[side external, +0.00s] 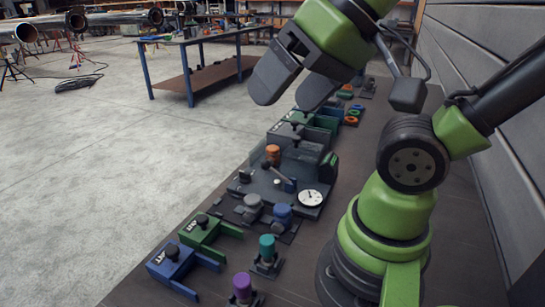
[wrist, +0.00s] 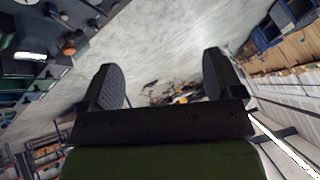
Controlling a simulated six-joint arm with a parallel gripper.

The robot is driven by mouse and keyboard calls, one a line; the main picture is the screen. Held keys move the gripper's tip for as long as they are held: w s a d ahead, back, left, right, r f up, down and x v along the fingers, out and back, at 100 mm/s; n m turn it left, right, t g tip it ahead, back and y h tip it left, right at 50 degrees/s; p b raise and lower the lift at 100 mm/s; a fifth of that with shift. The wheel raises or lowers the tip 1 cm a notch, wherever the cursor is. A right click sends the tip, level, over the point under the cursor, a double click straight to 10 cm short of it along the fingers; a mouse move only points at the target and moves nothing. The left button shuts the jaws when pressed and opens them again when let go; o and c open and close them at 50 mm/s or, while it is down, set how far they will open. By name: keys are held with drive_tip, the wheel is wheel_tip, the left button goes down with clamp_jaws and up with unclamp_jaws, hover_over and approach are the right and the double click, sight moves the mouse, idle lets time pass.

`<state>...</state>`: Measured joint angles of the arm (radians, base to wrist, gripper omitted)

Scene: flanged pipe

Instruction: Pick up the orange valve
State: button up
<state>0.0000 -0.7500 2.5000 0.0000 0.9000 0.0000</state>
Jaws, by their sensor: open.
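The orange valve (side external: 272,155) stands upright on the dark panel unit in the middle of the bench in the side view. In the wrist view, a small orange-brown round shape at the upper left (wrist: 69,48) looks like the same valve. My gripper (side external: 293,90) is raised above and to the upper right of the valve, well apart from it. Its two dark fingers are spread with nothing between them. The wrist view also shows the open fingers (wrist: 165,85), with floor and distant clutter beyond them.
A dial gauge (side external: 311,198) and a lever share the panel with the valve. Blue (side external: 282,214), teal (side external: 267,248) and purple (side external: 242,287) valves and a green clamp block (side external: 202,232) stand nearer the camera. A wall (side external: 480,60) runs along the right. Open floor lies left.

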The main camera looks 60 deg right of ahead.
drive_tip(key=w+d+n+g+h, duration=0.2)
drive_tip(key=w+d, duration=0.3)
drive_tip(key=w, duration=0.3)
drive_tip(key=n+g, duration=0.5)
hover_over(272, 147)
wheel_tip(272, 147, down, 18)
drive_tip(key=shift+r, duration=0.1)
wheel_tip(272, 147, down, 4)
drive_tip(key=shift+f, duration=3.05)
drive_tip(key=shift+c, duration=0.5)
